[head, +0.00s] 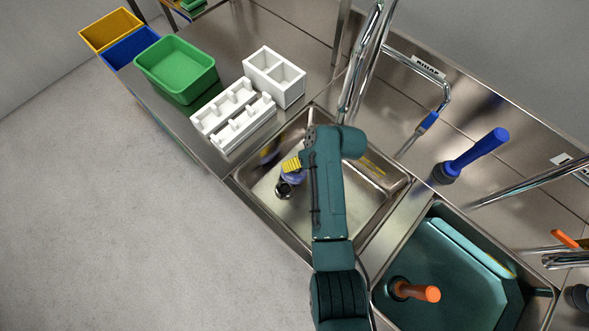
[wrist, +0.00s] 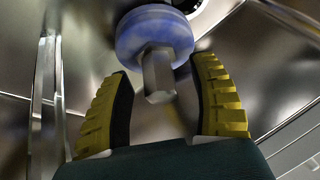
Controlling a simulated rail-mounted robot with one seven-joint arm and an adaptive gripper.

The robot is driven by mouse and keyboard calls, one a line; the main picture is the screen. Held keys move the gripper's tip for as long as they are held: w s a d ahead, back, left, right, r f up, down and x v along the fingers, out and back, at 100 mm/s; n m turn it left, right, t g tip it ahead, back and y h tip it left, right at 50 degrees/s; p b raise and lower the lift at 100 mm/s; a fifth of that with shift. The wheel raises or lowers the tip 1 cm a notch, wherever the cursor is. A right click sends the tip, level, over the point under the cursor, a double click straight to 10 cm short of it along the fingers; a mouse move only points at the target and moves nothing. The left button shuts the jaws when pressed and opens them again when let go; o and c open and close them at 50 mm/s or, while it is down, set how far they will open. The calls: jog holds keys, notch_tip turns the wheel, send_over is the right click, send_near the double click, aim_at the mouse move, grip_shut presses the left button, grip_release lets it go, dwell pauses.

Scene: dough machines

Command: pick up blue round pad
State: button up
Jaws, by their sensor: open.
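The blue round pad (wrist: 152,28) shows at the top of the wrist view, a bluish disc with a pale grey faceted stem (wrist: 158,75) pointing toward me. In the head view the pad (head: 293,179) is a small bluish patch in the left sink, partly hidden by my arm and gripper. My gripper (wrist: 163,70) is open, with a yellow ribbed finger on each side of the stem and gaps to both. The pad's disc lies just beyond the fingertips. In the head view my gripper (head: 291,165) is low over the sink.
Sink walls (head: 375,215) surround my gripper closely. A dark round drain (wrist: 205,12) is beside the pad. A white rack (head: 233,114), white divided box (head: 273,76) and green bin (head: 176,69) stand left on the counter. A faucet (head: 357,75) rises behind; a second sink (head: 450,275) is right.

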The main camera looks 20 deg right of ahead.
grip_shut()
dwell(0.3)
